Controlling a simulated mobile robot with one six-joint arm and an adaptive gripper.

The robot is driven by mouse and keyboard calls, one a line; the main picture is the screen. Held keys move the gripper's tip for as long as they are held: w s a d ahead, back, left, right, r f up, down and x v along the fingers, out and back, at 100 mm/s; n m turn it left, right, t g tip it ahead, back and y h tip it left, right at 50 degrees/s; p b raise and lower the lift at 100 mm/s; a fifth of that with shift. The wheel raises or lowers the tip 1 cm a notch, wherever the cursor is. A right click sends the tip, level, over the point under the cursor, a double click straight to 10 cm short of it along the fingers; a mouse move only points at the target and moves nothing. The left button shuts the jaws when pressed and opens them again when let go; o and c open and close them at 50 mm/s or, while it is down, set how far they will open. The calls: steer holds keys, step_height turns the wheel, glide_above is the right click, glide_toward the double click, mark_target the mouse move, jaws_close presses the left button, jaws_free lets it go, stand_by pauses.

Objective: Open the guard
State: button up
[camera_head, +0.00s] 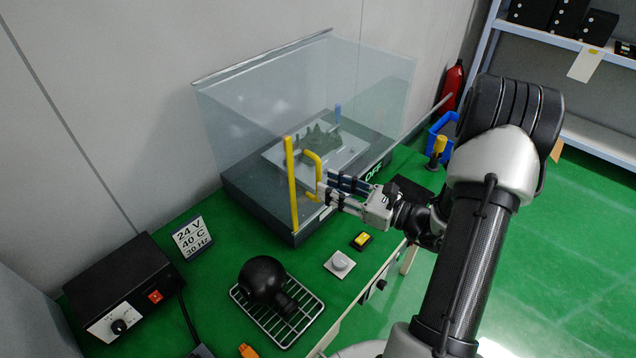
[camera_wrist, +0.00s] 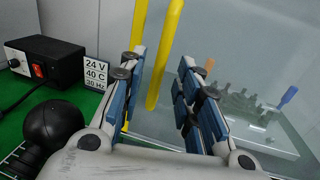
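The guard (camera_head: 255,110) is a clear box-shaped cover, down over a dark base on the green bench. A yellow upright strip (camera_head: 291,180) runs along its near corner, and a bent yellow handle (camera_head: 319,172) stands out from its front. My gripper (camera_head: 326,190) is open with its fingertips at the lower part of the handle. In the wrist view, the handle (camera_wrist: 163,60) shows between the two spread fingers (camera_wrist: 160,85), nearer the left one. I cannot tell whether either finger touches it. The left finger partly hides the yellow strip (camera_wrist: 139,25).
Under the guard, a grey plate holds a dark green part (camera_head: 318,138). On the bench are a black control box (camera_head: 120,280), a sign (camera_head: 192,237), a black round object (camera_head: 263,278) on a wire rack, a grey button (camera_head: 340,262) and a yellow switch (camera_head: 361,240).

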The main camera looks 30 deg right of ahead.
mark_target(318, 181)
steer(key=shift+x, duration=2.15)
steer(key=shift+c, duration=0.2)
jaws_close()
